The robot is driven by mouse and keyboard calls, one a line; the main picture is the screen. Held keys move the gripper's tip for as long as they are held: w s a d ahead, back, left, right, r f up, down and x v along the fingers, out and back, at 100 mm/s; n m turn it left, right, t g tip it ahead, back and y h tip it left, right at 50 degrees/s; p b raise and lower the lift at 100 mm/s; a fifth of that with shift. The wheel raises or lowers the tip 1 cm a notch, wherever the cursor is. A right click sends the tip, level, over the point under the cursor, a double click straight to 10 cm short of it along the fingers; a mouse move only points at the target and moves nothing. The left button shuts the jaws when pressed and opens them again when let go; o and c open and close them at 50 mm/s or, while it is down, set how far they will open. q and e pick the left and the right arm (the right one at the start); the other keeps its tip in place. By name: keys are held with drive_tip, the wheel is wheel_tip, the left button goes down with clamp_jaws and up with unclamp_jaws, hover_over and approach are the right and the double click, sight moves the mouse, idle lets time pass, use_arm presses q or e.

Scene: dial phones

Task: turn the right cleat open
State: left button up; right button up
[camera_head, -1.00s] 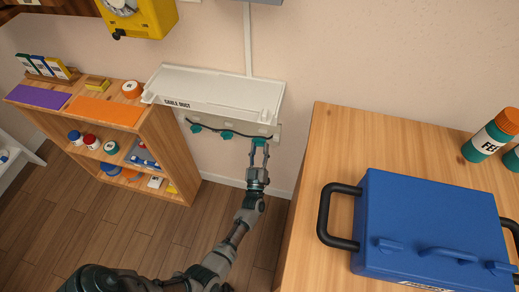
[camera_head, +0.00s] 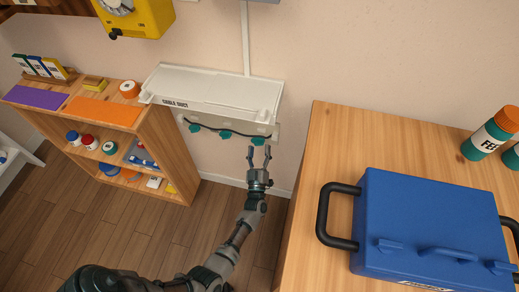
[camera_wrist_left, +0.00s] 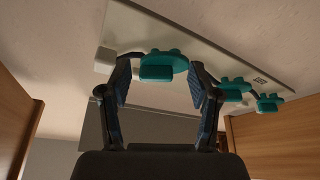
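The right cleat (camera_head: 257,141) is the rightmost of three teal cleats below the white cable duct (camera_head: 215,93). My left gripper (camera_head: 260,154) is just below it, with its two fingers apart. In the left wrist view, a teal cleat (camera_wrist_left: 160,66) shows between and just beyond the open fingertips of the gripper (camera_wrist_left: 160,84). I see no firm grip on it, and light contact cannot be told. The middle cleat (camera_head: 225,134) and left cleat (camera_head: 195,128) hang along a dark cable. My right gripper is out of view.
A wooden shelf (camera_head: 160,135) with small jars stands left of the duct. A wooden table (camera_head: 335,135) with a blue case (camera_head: 430,215) is at the right. A yellow phone (camera_head: 140,18) hangs above. The floor between shelf and table is clear except for my arm.

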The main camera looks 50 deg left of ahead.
use_arm(q)
drive_tip(key=shift+r, duration=0.4)
drive_tip(key=shift+s+d+f, duration=0.1)
drive_tip(key=shift+s+f, duration=0.05)
drive_tip(key=v, duration=1.1)
drive_tip(key=shift+d+f, duration=0.15)
drive_tip(key=shift+f, duration=0.05)
drive_tip(key=shift+s, duration=0.15)
